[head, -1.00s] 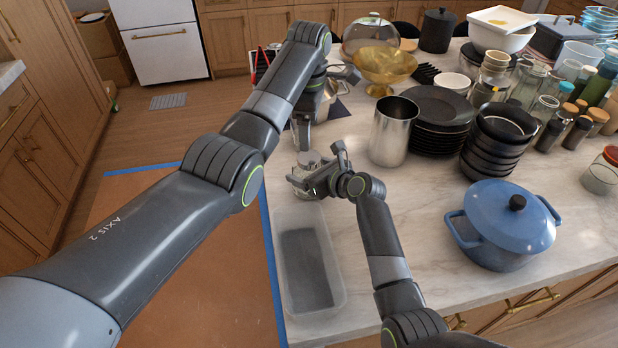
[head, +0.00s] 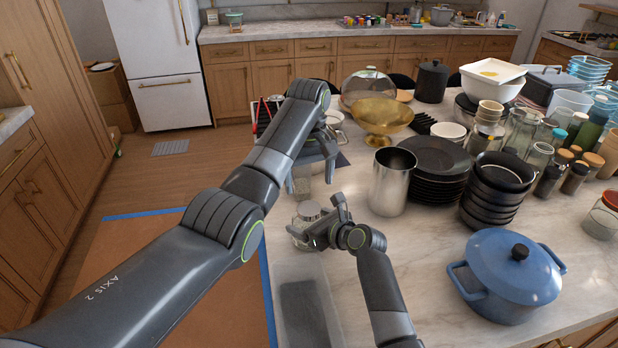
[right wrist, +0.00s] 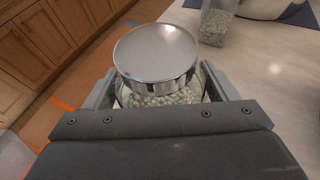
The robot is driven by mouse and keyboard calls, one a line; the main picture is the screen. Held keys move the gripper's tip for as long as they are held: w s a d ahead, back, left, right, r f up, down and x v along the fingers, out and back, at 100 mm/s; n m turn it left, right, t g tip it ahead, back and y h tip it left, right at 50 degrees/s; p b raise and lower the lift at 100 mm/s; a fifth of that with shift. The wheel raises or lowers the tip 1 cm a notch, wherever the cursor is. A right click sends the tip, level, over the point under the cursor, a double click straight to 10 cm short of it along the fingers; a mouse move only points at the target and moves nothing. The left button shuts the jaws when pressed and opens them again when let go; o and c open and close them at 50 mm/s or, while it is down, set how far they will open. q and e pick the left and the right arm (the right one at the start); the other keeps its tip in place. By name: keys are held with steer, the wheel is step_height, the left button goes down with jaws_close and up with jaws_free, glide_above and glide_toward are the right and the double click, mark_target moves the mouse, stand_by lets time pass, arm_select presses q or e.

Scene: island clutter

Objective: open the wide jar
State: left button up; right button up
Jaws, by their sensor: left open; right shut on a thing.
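The wide jar (right wrist: 160,98) is clear glass with pale pellets inside. A shiny metal lid (right wrist: 155,52) is on top of it in the right wrist view; I cannot tell how tightly it sits. In the head view the jar (head: 303,231) stands on the counter with its lid (head: 308,210) up. My right gripper (head: 318,224) is shut around the jar's body below the lid. My left gripper (head: 316,163) is open, beyond the jar and above the counter. Its forearm hides part of it.
A clear container of pellets (right wrist: 215,22) stands just beyond the jar. A translucent tray (head: 303,312) lies nearer me. A steel canister (head: 391,183), black plates (head: 437,165) and a blue pot (head: 507,275) stand to the right. A gold bowl (head: 381,116) is behind.

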mark_target(309, 208)
arm_select(q)
steer(key=m, duration=0.9)
steer(key=shift+m, duration=0.3)
steer(key=m, duration=0.4)
steer(key=shift+m, duration=0.4)
steer(key=m, duration=0.4)
steer(key=shift+m, duration=0.3)
steer(key=m, duration=0.4)
steer(key=shift+m, duration=0.3)
steer(key=m, duration=0.4)
steer(key=shift+m, duration=0.3)
steer(key=m, duration=0.4)
steer(key=shift+m, duration=0.4)
steer(key=m, duration=0.4)
steer(key=shift+m, duration=0.3)
steer(key=shift+f, duration=4)
